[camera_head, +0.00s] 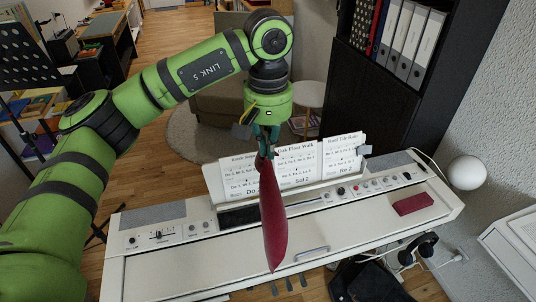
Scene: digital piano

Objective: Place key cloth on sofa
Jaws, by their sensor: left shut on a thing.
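The key cloth (272,215) is dark red and hangs down lengthwise from my left gripper (266,150). The gripper is shut on its upper end, above the white digital piano (175,262). The cloth hangs in front of the sheet music and the piano's closed lid. A brown seat that looks like the sofa (222,106) is on the floor behind the piano, partly hidden by my left arm. My right gripper is out of the picture.
Sheet music (300,165) stands on the piano, and a dark red box (413,204) lies on its right end. A black shelf with binders (405,45) and a white round lamp (466,172) are at the right. A small white round table (311,94) stands behind the piano. Wooden floor is open at the back left.

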